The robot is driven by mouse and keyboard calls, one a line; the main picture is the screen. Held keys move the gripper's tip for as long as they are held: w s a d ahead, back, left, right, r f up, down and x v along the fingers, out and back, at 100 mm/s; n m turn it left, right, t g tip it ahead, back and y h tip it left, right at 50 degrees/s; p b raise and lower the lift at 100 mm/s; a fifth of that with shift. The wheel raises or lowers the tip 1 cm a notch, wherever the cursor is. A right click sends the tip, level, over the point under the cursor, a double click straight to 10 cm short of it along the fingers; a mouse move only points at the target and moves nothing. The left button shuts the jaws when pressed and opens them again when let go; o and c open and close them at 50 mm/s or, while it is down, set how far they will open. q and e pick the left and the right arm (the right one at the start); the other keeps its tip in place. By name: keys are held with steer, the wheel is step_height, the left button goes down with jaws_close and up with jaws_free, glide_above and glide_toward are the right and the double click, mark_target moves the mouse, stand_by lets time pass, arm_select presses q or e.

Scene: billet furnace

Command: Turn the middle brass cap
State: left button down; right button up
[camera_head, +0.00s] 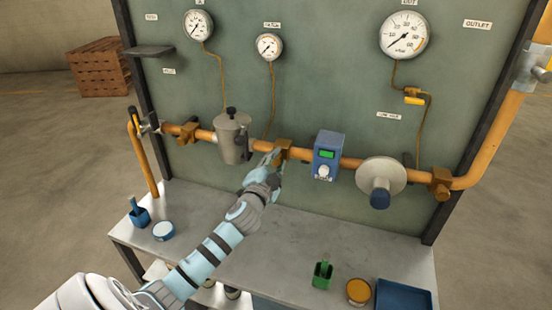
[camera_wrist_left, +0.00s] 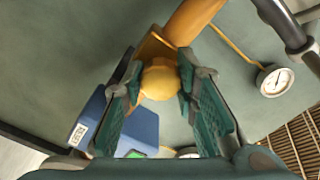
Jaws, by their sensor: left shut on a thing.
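The middle brass cap (camera_wrist_left: 160,80) sits on a brass block (camera_head: 284,147) of the orange pipe, between the grey canister and the blue box. My left gripper (camera_head: 275,158) reaches up to it from below. In the left wrist view its two teal fingers (camera_wrist_left: 158,88) stand on either side of the rounded cap, shut on it. In the head view the gripper hides most of the cap. My right gripper is in neither view.
The grey canister (camera_head: 233,138) hangs left of the gripper, and the blue box (camera_head: 326,155) with a green display is close on the right. A round flange (camera_head: 380,182) is farther right. A blue tray (camera_head: 403,296) lies on the bench (camera_head: 215,210), whose middle is mostly clear.

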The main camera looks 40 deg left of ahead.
arm_select(q)
steer(key=shift+m, duration=0.5)
steer(key=c, duration=1.2)
jaws_free()
steer(key=shift+d, duration=0.1)
steer(key=shift+c, duration=0.2)
steer(key=shift+s, duration=0.1)
steer(key=v, duration=1.2)
